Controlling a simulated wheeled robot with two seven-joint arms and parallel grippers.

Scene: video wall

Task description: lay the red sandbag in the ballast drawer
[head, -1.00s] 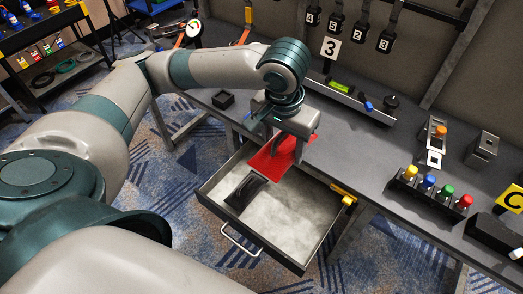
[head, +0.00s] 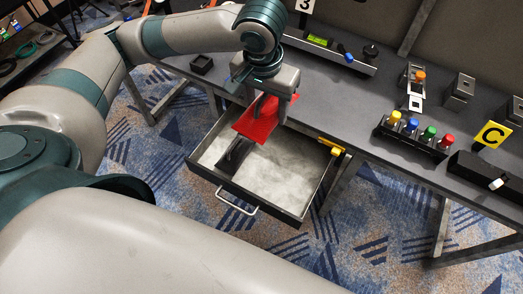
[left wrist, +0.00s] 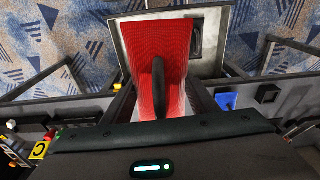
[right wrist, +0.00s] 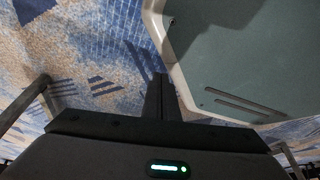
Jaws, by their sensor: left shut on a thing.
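The red sandbag (head: 258,127) hangs in my left gripper (head: 267,108), over the back left part of the open ballast drawer (head: 268,212). In the left wrist view the red sandbag (left wrist: 145,40) shows its dark strap between my left fingers. The drawer is pulled out from under the bench and has a pale grey floor. Its floor is partly hidden by the sandbag. My right gripper (right wrist: 160,98) shows only in the right wrist view, with its fingers together and nothing in them, above the carpet.
A black bag-like thing (head: 233,156) lies in the drawer's left part; it also shows in the left wrist view (left wrist: 196,38). A yellow piece (head: 332,147) sits at the drawer's right edge. The bench top (head: 335,102) carries a row of coloured knobs (head: 420,131) on the right.

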